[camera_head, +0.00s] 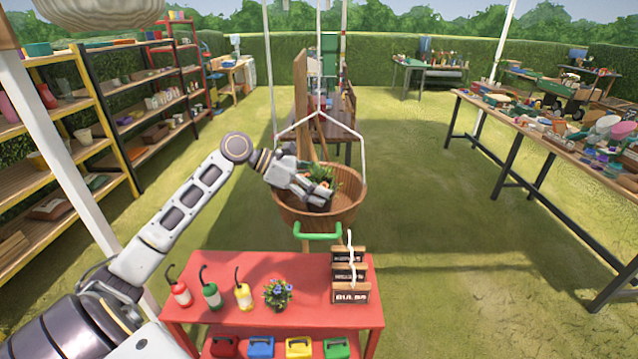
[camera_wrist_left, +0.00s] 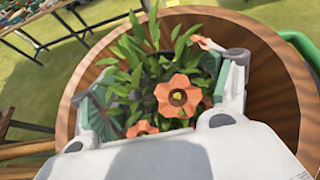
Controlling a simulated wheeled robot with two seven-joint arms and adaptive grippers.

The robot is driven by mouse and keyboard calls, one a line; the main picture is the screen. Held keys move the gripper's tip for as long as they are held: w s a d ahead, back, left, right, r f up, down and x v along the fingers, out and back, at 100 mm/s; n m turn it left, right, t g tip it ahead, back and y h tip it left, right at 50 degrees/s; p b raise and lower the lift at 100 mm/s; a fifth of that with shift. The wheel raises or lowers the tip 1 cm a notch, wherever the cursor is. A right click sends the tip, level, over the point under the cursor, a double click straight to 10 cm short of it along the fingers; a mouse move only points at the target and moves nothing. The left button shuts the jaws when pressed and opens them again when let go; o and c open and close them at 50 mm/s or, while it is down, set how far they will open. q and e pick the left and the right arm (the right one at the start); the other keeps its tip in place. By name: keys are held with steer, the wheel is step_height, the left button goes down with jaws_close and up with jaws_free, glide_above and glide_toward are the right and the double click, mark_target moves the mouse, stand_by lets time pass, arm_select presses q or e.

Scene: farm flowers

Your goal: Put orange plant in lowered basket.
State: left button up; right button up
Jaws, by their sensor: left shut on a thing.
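The orange plant (camera_wrist_left: 179,96) has orange flowers and green leaves. My left gripper (camera_head: 318,192) is shut on it, with a finger on either side in the left wrist view (camera_wrist_left: 165,100). The plant also shows in the head view (camera_head: 322,174), at the gripper's tip. The lowered basket (camera_head: 290,208) is a round wooden tub hung from a white frame. In the head view the gripper and plant are over or inside its opening. In the left wrist view the basket's rim (camera_wrist_left: 270,50) surrounds the plant. Whether the plant touches the basket's floor is hidden. My right gripper is not in view.
A red table (camera_head: 315,310) in front holds red, green and yellow bottles, a blue-flowered plant (camera_head: 278,294) and a BULBS crate (camera_head: 351,296). A green handle (camera_head: 318,235) is by the basket. Shelves stand left, a cluttered long table (camera_head: 560,140) right. Grass between is free.

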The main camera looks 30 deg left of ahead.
arm_select(q)
steer(key=shift+f, duration=0.25)
steer(key=o, duration=1.2)
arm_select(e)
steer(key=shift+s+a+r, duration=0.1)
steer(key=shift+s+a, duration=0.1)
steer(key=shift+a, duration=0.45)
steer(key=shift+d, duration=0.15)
arm_select(q)
steer(key=shift+r, duration=0.2)
steer(key=shift+r+b, duration=0.45)
steer(key=shift+b, duration=0.1)
steer(key=shift+b+v, duration=0.3)
steer(key=shift+v, duration=5.7)
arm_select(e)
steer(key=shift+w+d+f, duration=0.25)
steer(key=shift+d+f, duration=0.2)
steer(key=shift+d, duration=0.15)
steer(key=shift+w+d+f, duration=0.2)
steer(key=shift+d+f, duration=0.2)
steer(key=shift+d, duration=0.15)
